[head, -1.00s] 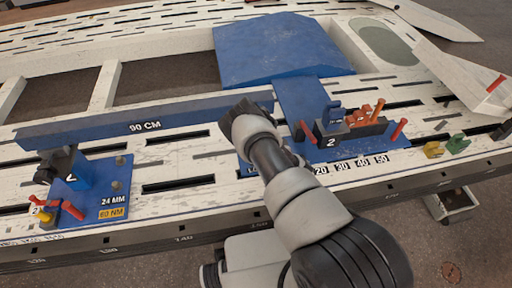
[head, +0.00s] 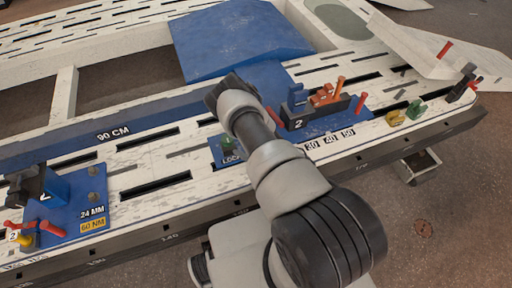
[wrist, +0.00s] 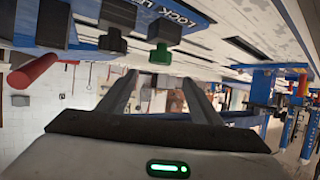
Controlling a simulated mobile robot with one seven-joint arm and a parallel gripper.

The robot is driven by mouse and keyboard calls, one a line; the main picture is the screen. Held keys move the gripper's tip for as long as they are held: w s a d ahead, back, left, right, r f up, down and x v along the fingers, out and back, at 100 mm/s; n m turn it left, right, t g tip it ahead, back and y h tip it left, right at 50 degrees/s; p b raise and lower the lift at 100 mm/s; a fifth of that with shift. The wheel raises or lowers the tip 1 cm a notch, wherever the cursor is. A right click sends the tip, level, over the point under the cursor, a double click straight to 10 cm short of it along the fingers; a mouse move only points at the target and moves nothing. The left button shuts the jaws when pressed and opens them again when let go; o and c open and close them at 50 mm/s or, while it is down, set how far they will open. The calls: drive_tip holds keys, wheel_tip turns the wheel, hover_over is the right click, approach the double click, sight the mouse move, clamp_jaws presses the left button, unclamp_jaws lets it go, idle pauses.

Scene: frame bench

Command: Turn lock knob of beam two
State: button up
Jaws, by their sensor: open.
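A blue plate (head: 218,151) lettered "LOCK" lies on the bench beside my arm in the head view, with a small green knob (head: 227,145) on it. In the wrist view the green knob (wrist: 163,42) and a black knob (wrist: 117,25) stand out from the blue LOCK plate (wrist: 185,14). My gripper (wrist: 160,78) is open and empty, with the green knob just beyond its fingertips, apart from them. The fingertips are hidden in the head view. Which knob belongs to beam two is unclear.
A long blue beam marked "90 CM" (head: 80,143) lies along the slotted white bench (head: 150,148). A left clamp station (head: 65,215) has red handles. Yellow (head: 395,118) and green (head: 416,109) pieces stand near the right edge. A red bar (wrist: 33,71) shows in the wrist view.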

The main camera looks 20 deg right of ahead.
drive_tip(key=v, duration=0.5)
drive_tip(key=shift+f+p, duration=0.1)
drive_tip(key=shift+p, duration=0.25)
